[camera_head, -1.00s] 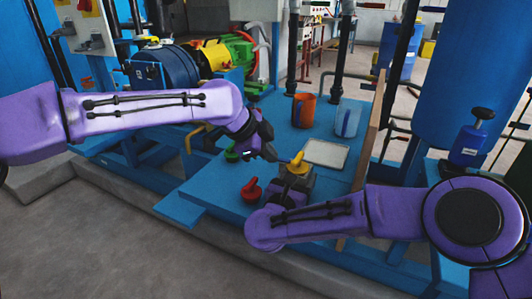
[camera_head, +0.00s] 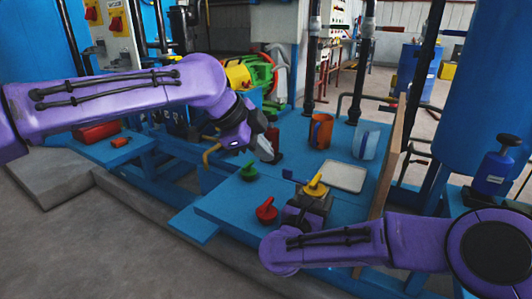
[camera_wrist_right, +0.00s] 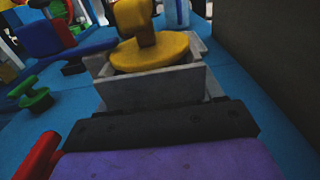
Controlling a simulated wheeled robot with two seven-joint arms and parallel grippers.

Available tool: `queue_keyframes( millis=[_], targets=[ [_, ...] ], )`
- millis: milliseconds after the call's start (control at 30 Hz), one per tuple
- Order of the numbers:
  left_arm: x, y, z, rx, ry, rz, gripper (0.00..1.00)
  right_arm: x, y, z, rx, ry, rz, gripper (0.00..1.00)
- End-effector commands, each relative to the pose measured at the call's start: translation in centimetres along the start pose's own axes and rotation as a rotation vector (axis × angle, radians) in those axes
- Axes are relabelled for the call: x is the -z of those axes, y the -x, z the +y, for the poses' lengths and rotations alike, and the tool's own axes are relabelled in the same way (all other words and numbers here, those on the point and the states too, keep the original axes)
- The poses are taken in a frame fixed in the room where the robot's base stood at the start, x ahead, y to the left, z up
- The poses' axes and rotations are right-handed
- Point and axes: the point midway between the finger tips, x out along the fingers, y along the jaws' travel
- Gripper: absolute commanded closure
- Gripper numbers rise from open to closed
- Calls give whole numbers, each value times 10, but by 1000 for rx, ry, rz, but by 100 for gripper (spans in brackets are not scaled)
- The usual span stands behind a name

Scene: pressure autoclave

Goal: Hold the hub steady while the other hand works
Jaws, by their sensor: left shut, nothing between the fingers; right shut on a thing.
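The hub (camera_head: 314,203) is a grey block topped by a yellow round part with a raised grip (camera_head: 316,186), on the blue bench. A blue lever (camera_head: 292,176) sticks out at its left. My right gripper (camera_wrist_right: 162,112) is shut on the hub; its fingertips are mostly hidden in the head view. In the right wrist view the grey block (camera_wrist_right: 150,90) stands directly ahead of the dark jaw, with the blue lever (camera_wrist_right: 85,50) to the left. My left gripper (camera_head: 270,154) is shut and empty above the bench, apart from the hub, up and left of it.
A red knob (camera_head: 266,210) and a green knob (camera_head: 249,172) stand left of the hub. Behind it are a white tray (camera_head: 345,176), an orange mug (camera_head: 320,131) and a clear blue-marked jug (camera_head: 366,143). A wooden board (camera_head: 398,140) edges the bench's right side.

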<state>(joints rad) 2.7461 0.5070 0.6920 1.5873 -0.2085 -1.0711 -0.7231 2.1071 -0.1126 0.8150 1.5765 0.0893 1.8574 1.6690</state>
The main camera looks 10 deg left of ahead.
Motion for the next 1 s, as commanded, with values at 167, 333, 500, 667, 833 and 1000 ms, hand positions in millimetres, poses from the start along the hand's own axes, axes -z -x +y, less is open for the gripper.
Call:
queue_keyframes(
  millis=[167,333,500,667,833,1000],
  targets=[
    [0,0,0,0,0,0,100,0,0,0,0,0,0,31],
    [0,0,0,0,0,0,100,0,0,0,0,0,0,4],
    [0,-1,0,0,0,0,100,0,0,0,0,0,0,4],
    [0,-1,0,0,0,0,100,0,15,1,-3,1,0,4],
    [0,-1,0,0,-1,0,100,0,58,1,-5,3,-2,4],
    [0,-1,0,0,-1,0,100,0,98,0,-3,2,-1,4]
  ],
)
